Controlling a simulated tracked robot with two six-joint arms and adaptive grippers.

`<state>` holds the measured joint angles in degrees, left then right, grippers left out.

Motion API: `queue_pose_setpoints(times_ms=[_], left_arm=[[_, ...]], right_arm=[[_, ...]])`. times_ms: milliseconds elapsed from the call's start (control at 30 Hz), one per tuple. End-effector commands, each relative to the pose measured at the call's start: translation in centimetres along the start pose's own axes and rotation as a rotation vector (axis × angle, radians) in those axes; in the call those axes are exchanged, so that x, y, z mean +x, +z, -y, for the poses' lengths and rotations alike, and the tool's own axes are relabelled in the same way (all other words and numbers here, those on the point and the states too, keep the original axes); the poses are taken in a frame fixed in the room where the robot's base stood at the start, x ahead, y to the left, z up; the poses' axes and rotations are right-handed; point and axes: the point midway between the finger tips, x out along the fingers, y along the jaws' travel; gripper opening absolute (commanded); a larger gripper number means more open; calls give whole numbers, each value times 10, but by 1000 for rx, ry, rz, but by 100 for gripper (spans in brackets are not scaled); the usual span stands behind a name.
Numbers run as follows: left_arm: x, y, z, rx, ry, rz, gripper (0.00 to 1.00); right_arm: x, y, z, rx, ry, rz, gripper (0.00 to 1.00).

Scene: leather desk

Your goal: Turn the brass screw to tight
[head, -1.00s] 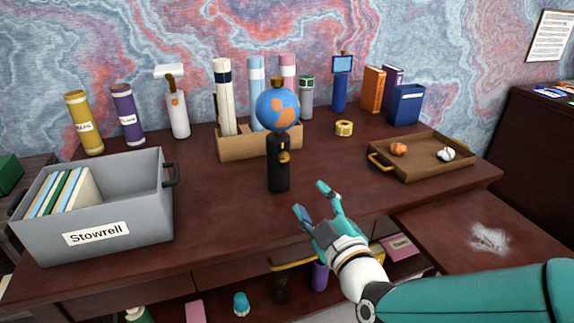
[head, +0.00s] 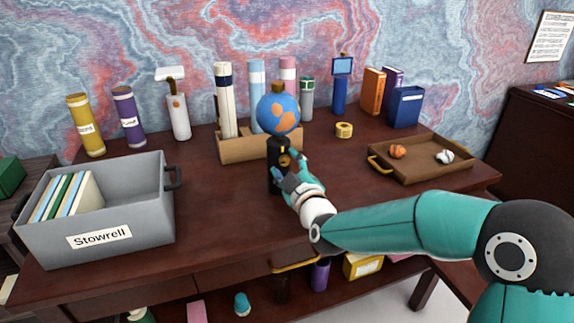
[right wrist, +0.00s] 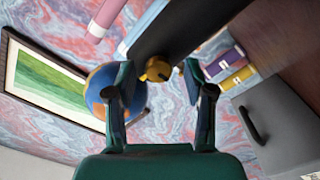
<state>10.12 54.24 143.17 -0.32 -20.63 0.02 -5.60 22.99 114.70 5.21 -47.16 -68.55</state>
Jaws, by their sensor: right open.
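The brass screw (head: 285,160) sits on the front of the black stand (head: 276,181) that carries a blue and orange globe (head: 278,114). In the right wrist view the screw (right wrist: 156,69) shows as a round brass knob on the dark stand. My right gripper (head: 290,169) is open, in front of the stand. In the right wrist view its fingertips (right wrist: 160,80) lie either side of the screw, with gaps visible on both sides. The fingers hide the lower part of the stand in the head view. My left gripper is not in view.
Behind the globe is a wooden box (head: 232,149) with upright rolls. A grey bin (head: 135,216) stands at left, a brown tray (head: 432,169) at right. A tape roll (head: 344,130) lies behind right. The desk between globe and bin is clear.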

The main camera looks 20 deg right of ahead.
Motion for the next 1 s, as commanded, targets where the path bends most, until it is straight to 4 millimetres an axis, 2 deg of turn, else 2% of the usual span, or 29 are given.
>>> queue_pose_setpoints(times_ms=[200, 500, 533, 767, 1000], left_arm=[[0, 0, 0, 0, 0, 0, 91], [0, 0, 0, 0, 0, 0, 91], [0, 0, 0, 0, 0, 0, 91], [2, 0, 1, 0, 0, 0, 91], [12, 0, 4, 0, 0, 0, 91]], right_arm=[[0, 0, 0, 0, 0, 0, 53], [0, 0, 0, 0, 0, 1, 3], [0, 0, 0, 0, 0, 1, 0], [0, 1, 0, 9, -1, 1, 0], [0, 2, 2, 79, 0, 1, 0]])
